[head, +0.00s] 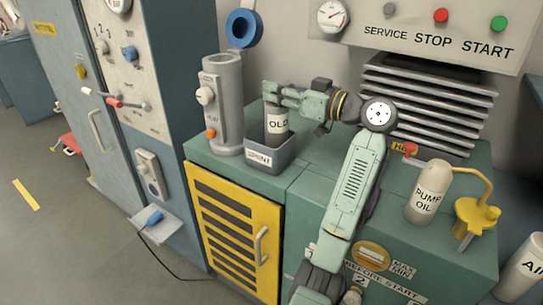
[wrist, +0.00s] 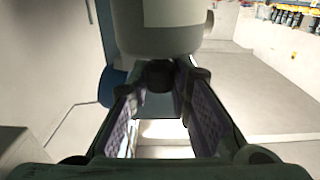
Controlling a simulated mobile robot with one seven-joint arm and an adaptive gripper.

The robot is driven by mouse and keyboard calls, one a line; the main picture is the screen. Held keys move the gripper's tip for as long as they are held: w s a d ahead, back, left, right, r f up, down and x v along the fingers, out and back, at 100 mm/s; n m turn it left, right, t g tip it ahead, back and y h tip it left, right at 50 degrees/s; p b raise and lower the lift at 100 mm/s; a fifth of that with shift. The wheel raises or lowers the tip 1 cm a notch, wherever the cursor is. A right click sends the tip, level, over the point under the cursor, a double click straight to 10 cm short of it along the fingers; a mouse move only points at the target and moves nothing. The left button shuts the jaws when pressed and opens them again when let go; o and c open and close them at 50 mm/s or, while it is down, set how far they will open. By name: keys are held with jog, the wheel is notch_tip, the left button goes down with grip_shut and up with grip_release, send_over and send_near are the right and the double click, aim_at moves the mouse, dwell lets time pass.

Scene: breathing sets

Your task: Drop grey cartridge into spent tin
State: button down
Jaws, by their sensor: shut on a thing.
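The grey cartridge (head: 277,125), labelled OLD, hangs upright from my gripper (head: 273,97) in the head view. My gripper is shut on its top end. The cartridge's lower end is hidden behind the front wall of the spent tin (head: 266,159), a grey open box labelled SPENT on the green bench. It appears to be partly inside the tin. In the wrist view, my gripper's fingers (wrist: 162,95) reach forward around a dark knob, and the surface beyond is pale. The tin cannot be made out clearly there.
A grey cylinder housing (head: 222,105) with a white knob stands close left of the tin. A blue ring (head: 244,28) hangs above.

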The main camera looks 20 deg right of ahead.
jog(key=c, duration=1.4)
grip_release()
jog(key=shift+f, duration=0.1)
notch_tip(320, 180, up, 10)
jog(key=shift+r, duration=0.1)
